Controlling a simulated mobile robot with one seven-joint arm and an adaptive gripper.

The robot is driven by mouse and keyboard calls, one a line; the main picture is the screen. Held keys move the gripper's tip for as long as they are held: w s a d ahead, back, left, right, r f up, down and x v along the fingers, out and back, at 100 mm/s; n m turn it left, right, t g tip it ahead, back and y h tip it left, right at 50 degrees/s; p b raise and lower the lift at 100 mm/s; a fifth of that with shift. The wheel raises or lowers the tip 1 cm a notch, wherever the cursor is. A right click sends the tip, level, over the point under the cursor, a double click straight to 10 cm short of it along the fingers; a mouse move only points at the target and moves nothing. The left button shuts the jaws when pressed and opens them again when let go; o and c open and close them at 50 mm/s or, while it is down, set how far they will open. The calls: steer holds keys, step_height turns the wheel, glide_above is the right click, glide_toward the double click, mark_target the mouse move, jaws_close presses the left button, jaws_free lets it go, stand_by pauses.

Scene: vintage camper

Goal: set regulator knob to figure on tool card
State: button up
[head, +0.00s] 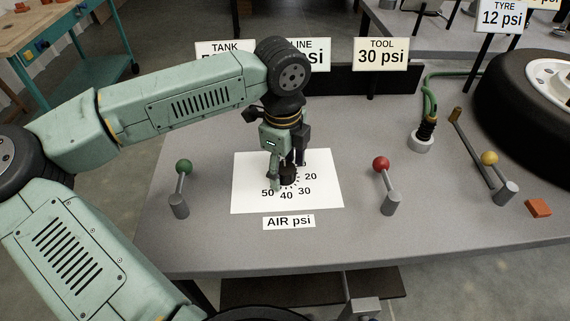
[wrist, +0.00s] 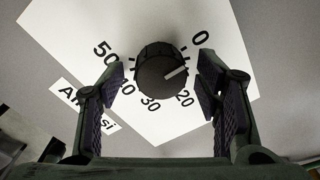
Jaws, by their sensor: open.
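The tool card (head: 381,54) at the back of the bench reads TOOL 30 psi. The regulator knob (head: 288,176) is black and round, on a white dial sheet (head: 322,197) labelled AIR psi. My gripper (head: 284,168) points down over it and partly hides it. In the wrist view, the gripper (wrist: 163,78) is open, its fingers on both sides of the knob (wrist: 160,66) with gaps between. The knob's white pointer line aims right, between 0 and 20, with the marking there hidden by the right finger. The 20, 30, 40 and 50 show below and left.
A green-topped lever (head: 181,188) stands left of the dial, a red-topped lever (head: 385,184) right. Farther right are a yellow-topped lever (head: 496,176), an orange block (head: 538,207) and a tyre (head: 530,75). Behind are TANK and LINE cards, partly hidden by my arm.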

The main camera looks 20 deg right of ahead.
steer(key=shift+c, duration=0.6)
steer(key=c, duration=1.1)
steer(key=shift+o, duration=0.2)
